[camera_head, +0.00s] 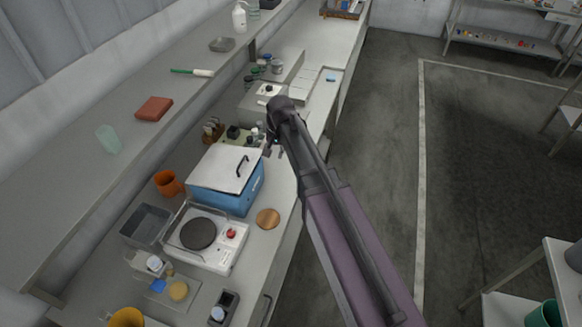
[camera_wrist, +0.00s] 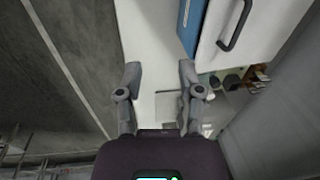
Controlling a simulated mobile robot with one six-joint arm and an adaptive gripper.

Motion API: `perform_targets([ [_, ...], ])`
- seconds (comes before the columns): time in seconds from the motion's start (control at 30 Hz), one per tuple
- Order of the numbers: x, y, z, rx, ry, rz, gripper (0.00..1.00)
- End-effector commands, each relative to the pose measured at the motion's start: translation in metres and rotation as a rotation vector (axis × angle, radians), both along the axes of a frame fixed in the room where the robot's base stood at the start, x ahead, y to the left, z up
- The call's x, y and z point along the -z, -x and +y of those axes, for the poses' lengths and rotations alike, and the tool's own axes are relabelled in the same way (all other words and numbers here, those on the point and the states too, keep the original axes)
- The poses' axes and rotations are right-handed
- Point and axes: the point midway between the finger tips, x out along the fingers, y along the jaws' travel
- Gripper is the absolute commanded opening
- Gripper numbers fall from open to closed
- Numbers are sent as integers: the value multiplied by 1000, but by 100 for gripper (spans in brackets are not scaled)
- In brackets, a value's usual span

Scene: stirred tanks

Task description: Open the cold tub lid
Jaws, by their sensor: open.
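The cold tub (camera_head: 226,198) is a blue box on the bench. Its white lid (camera_head: 222,168) lies shut on top and has a dark handle (camera_head: 242,165) near its right side. In the wrist view the tub's blue side (camera_wrist: 190,28), the lid (camera_wrist: 256,45) and the handle (camera_wrist: 235,24) show at the upper right. My gripper (camera_head: 271,152) is open and empty, just right of the tub's far right corner. In the wrist view its two fingers (camera_wrist: 156,83) are apart over the pale bench top, clear of the handle.
A hotplate (camera_head: 205,238) stands in front of the tub, with a round wooden disc (camera_head: 268,218) to its right. An orange mug (camera_head: 168,183) is left of the tub. Small bottles stand behind it. A shelf (camera_head: 80,175) runs along the left. The floor right of the bench is clear.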

Motion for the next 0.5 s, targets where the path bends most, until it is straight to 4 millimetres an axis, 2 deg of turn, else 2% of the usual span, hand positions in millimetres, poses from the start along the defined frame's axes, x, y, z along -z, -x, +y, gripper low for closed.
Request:
perform_targets([
  [0.23,17,17,-29,-26,19,0,48],
  [0.5,26,28,-50,-50,33,0,48],
])
